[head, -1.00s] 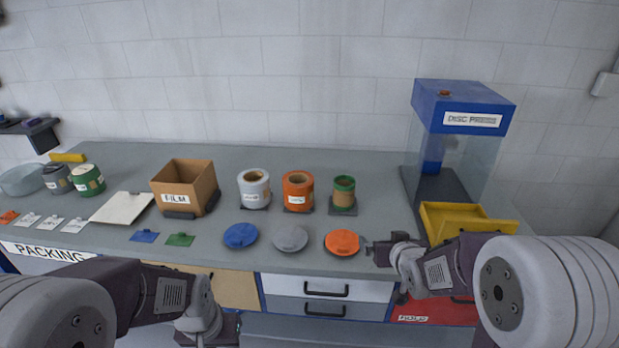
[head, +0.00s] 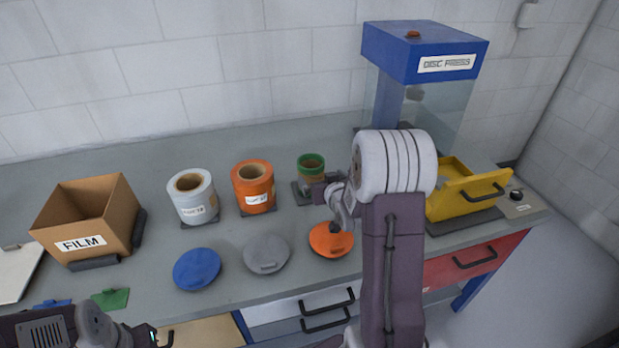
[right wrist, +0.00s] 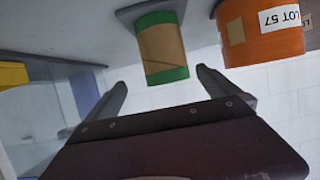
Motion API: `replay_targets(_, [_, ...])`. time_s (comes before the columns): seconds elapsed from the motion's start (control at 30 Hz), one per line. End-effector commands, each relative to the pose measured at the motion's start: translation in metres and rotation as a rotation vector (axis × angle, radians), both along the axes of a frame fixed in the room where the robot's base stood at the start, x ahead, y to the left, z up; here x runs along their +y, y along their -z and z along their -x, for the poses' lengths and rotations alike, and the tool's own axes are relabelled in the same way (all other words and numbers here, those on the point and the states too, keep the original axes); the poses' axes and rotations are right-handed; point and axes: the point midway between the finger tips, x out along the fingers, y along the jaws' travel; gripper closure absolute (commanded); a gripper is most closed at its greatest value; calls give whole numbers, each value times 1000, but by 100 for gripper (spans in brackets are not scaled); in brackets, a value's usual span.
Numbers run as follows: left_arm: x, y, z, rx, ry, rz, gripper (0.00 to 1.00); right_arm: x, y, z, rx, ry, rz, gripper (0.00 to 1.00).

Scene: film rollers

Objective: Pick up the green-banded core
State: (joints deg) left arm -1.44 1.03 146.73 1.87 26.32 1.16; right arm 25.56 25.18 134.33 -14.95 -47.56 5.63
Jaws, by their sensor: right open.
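The green-banded core (head: 311,162), a brown tube with green ends, stands upright on a dark pad on the bench, right of the orange roll. In the right wrist view the core (right wrist: 162,47) appears upside down, in line with the gap between the fingertips. My right gripper (right wrist: 160,78) is open, with one finger on each side of that gap and clear space beside the core. In the head view my right gripper (head: 322,190) is close to the core's near side and hides its lower part. My left gripper (head: 150,336) is low at the left, its fingers unclear.
An orange roll (head: 253,187) and a white roll (head: 192,197) stand left of the core. Orange (head: 331,240), grey (head: 266,255) and blue (head: 197,269) discs lie in front. The disc press (head: 425,55) and yellow tray (head: 462,190) are at right, the FILM box (head: 88,215) at left.

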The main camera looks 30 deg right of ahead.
Motion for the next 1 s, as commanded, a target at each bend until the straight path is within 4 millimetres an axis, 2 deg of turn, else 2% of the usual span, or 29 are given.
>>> replay_targets(0.2, [0, 0, 0, 0, 0, 0, 64, -5, 12, -29, 1, -3, 0, 0])
replay_targets(0.43, [0, 0, 0, -1, 0, 0, 64, -7, 19, -41, 1, -3, 0, 0])
replay_targets(0.67, [0, 0, 0, 0, 0, 0, 64, -13, 36, -75, 0, -3, 0, 0])
replay_targets(0.93, [0, 0, 0, 0, 0, 0, 64, -14, 38, -80, 0, -2, 0, 0])
replay_targets(0.97, [0, 0, 0, 0, 0, 0, 64, -14, 38, -80, 0, -2, 0, 6])
replay_targets(1.0, [0, 0, 0, 0, 0, 0, 64, -14, 38, -80, 0, -2, 0, 17])
